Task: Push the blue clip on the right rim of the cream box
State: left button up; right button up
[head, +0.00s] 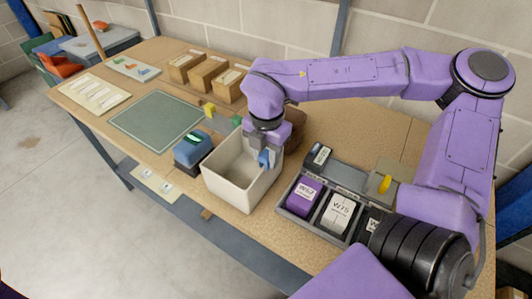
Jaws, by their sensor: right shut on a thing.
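The cream box (228,193) stands open near the front edge of the table (207,88). The blue clip (264,158) shows at the box's right rim, directly below my right gripper (266,152). My right gripper points down over that rim and is shut on the blue clip; its fingers partly hide the clip. Whether the clip is fully seated on the rim cannot be made out. The box looks empty where its inside shows. My left gripper is not in view.
A blue-and-black item (193,149) stands just left of the box. A grey tray (291,207) with labelled purple, white and black packs lies to the right. Three cardboard boxes (203,76) stand at the back. A green mat (156,121) lies clear on the left.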

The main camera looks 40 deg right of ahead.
jog(key=shift+f+b, duration=0.95)
jog(key=shift+f, duration=0.35)
dwell(0.9)
jog(key=o, duration=1.4)
jog(key=shift+r, duration=0.1)
notch_tip(320, 180, up, 7)
jog(key=p, duration=0.6)
